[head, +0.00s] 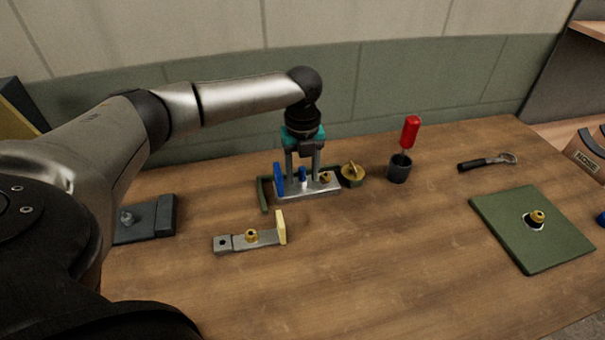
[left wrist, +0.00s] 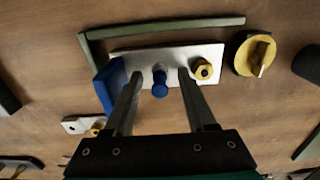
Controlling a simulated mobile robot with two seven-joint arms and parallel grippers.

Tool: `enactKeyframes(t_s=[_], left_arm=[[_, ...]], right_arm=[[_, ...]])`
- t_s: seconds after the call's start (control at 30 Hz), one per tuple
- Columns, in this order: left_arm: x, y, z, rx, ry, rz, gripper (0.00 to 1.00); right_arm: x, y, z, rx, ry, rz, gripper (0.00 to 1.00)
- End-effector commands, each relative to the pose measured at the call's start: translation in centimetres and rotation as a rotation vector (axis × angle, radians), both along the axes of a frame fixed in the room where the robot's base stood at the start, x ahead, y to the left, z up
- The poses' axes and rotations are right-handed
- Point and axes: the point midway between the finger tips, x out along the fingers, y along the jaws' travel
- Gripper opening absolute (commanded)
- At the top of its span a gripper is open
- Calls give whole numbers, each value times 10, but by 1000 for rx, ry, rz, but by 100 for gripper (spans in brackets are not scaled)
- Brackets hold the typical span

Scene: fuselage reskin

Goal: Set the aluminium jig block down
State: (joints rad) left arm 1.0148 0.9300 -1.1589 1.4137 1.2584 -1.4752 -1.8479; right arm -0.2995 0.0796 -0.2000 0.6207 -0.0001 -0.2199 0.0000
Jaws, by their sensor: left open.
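The aluminium jig block (head: 312,191) is a silver bar with an upright blue plate at its left end, a blue knob near its middle and a brass nut to the right. It lies at the green L-shaped bracket (head: 263,194) on the table. In the left wrist view the block (left wrist: 205,52) sits inside the angle of the bracket (left wrist: 165,28). My left gripper (head: 302,178) is directly over the block, pointing down and open. In the left wrist view its fingers (left wrist: 158,76) stand apart, one on each side of the blue knob, with gaps visible. My right gripper is not seen.
A brass-yellow knob piece (head: 352,174) stands just right of the block, with a dark cup holding a red-handled tool (head: 410,132) beyond. A grey bar with a yellow end plate (head: 258,239) lies in front. A green panel (head: 540,245) and a wrench-like tool (head: 487,162) lie right.

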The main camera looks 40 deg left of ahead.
Motion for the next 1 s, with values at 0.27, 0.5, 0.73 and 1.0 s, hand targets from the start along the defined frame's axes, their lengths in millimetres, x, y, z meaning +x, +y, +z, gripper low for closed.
enactKeyframes(t_s=[0.27,0.5,0.73,1.0], left_arm=[[1,0,59,-2,-4,0,56],[1,0,102,-2,-4,0,56],[1,0,117,-1,-2,1,56],[0,0,117,-2,-1,1,56]], right_arm=[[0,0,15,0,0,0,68],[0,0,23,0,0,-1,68],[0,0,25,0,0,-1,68],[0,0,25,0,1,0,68]])
